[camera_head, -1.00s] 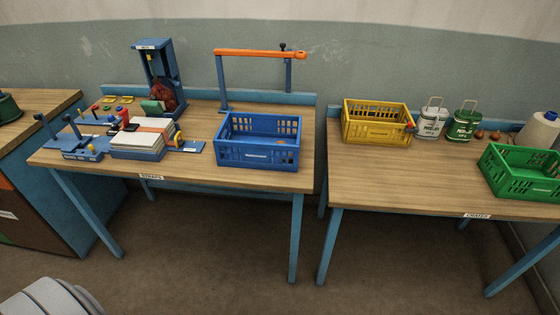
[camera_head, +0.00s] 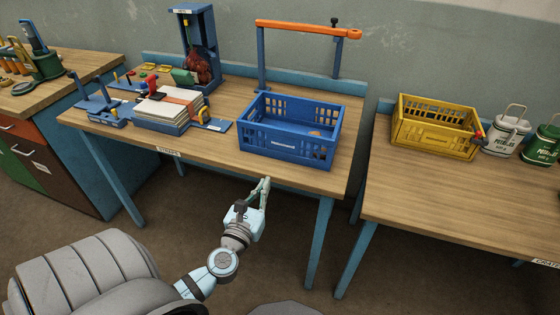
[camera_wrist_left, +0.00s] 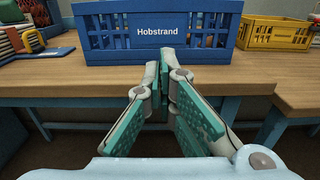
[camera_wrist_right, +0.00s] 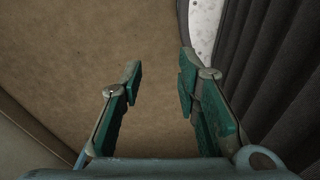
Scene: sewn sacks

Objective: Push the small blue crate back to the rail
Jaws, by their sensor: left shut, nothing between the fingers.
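The small blue crate (camera_head: 291,133) sits upright on the right part of the wooden table, near its front edge. In the left wrist view its labelled front wall (camera_wrist_left: 158,32) fills the space ahead of the fingers. The blue rail (camera_head: 355,102) runs along the table's back edge, with a gap between it and the crate. My left gripper (camera_head: 264,185) is shut and empty, just in front of the table edge and below the crate's front, apart from it. My right gripper (camera_wrist_right: 160,75) shows only in its own wrist view, open and empty above the floor.
An orange-armed frame (camera_head: 305,28) stands behind the crate. A stack of papers (camera_head: 165,108) and tools lie left on the table. A yellow crate (camera_head: 437,128) and canisters stand on the right table, across a gap. Bare wood lies right of the blue crate.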

